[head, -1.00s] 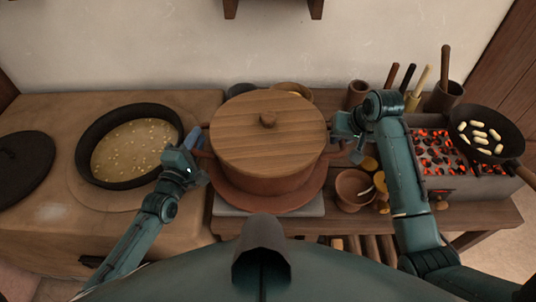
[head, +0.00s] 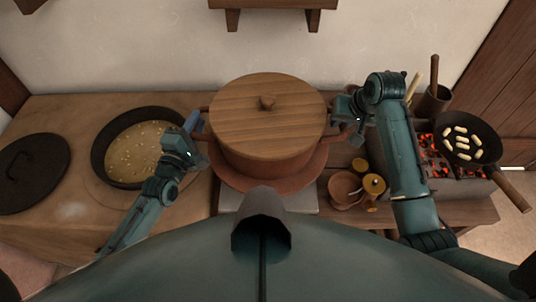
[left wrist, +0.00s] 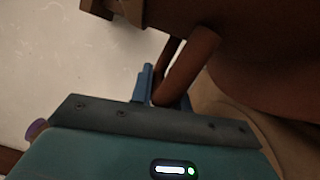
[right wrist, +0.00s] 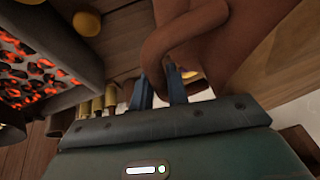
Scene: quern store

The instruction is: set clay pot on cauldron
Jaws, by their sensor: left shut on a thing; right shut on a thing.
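The clay pot (head: 265,162), reddish brown with a round wooden lid (head: 268,115), is in the middle of the head view, apparently held above a terracotta dish (head: 228,178). My left gripper (head: 194,126) is shut on its left handle, which shows in the left wrist view (left wrist: 188,72). My right gripper (head: 354,126) is shut on its right handle, seen in the right wrist view (right wrist: 162,45). The cauldron (head: 99,160), a wide black vessel of pale, flecked food, sits sunk in the clay stove, left of the pot and beyond my left gripper.
A black lid (head: 32,172) lies on the clay stove (head: 72,212) at far left. At right are a small clay bowl (head: 343,188), a lidded jar (head: 373,186), upright utensil holders (head: 433,100), and a frying pan (head: 467,139) over glowing coals (head: 430,155).

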